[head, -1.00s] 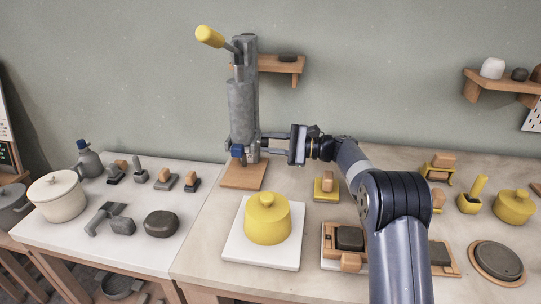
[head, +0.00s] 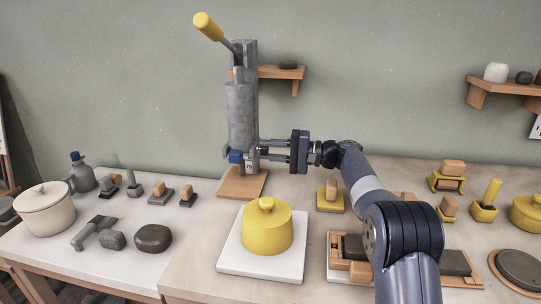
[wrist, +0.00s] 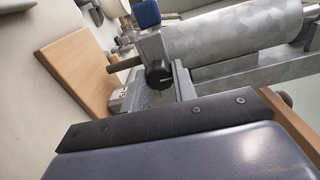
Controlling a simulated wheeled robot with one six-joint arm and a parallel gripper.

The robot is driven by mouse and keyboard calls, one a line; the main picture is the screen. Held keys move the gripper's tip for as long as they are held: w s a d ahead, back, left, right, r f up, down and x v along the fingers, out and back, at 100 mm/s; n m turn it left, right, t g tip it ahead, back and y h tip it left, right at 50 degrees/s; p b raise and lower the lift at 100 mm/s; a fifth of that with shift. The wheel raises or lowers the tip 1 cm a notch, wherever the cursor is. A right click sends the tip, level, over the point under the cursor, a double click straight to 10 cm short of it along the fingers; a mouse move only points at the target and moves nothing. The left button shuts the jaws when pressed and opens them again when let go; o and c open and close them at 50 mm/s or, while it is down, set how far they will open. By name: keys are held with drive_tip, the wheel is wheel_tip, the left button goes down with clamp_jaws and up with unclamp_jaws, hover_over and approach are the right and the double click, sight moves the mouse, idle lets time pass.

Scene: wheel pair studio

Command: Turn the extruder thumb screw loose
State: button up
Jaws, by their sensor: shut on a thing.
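The extruder is a grey upright cylinder (head: 241,115) on a column, with a long lever ending in a yellow grip (head: 207,27). It stands on a wooden base (head: 242,183). Near its foot is a small blue part (head: 236,157), which also shows in the wrist view (wrist: 146,13). My gripper (head: 255,153) reaches in from the right at the extruder's lower end. Its fingers are shut on the knob, one seen close on the knob's right in the wrist view.
A yellow lidded pot (head: 267,230) on a white slab (head: 232,262) stands in front of the extruder. A yellow block stand (head: 330,197) is below my wrist. A tray (head: 337,247) with dark blocks lies nearer me. A small shelf (head: 294,74) is behind the extruder.

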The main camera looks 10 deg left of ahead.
idle(0.3)
drive_tip(key=o, duration=1)
drive_tip(key=d, duration=1)
drive_tip(key=shift+w+d, duration=0.3)
drive_tip(key=shift+d, duration=0.1)
